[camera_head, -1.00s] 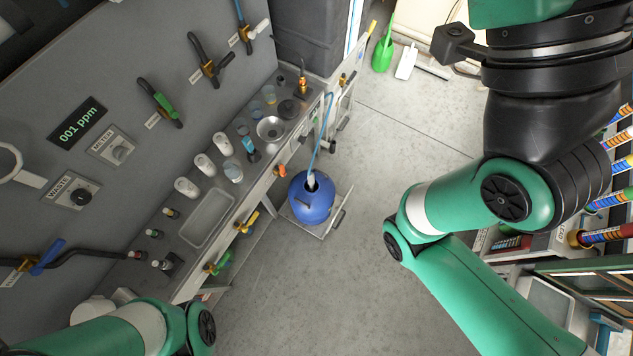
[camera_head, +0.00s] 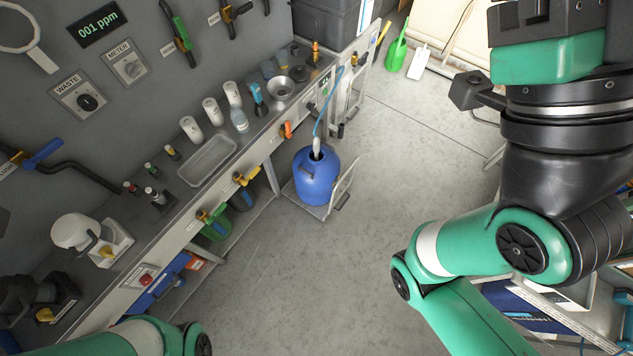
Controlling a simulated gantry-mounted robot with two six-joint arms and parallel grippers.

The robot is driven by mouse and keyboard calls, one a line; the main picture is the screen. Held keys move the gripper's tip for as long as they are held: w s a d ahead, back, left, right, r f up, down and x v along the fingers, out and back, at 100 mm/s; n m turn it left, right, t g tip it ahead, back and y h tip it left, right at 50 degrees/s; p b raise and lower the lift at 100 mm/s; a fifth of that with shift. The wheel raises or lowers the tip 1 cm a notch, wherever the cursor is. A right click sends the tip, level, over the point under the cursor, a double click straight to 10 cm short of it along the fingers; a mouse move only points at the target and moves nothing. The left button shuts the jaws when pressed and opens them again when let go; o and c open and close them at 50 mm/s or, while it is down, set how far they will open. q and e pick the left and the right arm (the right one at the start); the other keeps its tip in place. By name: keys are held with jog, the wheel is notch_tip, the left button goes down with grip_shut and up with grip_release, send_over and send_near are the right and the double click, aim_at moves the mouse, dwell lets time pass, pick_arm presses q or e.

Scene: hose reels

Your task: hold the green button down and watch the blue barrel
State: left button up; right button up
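The blue barrel (camera_head: 318,183) stands upright on a small low trolley (camera_head: 308,206) on the floor in front of the bench. A thin blue hose (camera_head: 323,112) runs down to the pale fitting in its top. I cannot clearly make out a green button. A small panel with a red button (camera_head: 146,279) is on the bench front at lower left. My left arm enters at the bottom left and my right arm crosses the right side. Both grippers are outside the view.
The grey bench (camera_head: 118,258) holds a sink tray (camera_head: 207,160), white cups and a white machine (camera_head: 80,233). The wall display (camera_head: 97,24) reads 001 ppm. The floor (camera_head: 290,280) in the middle is clear.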

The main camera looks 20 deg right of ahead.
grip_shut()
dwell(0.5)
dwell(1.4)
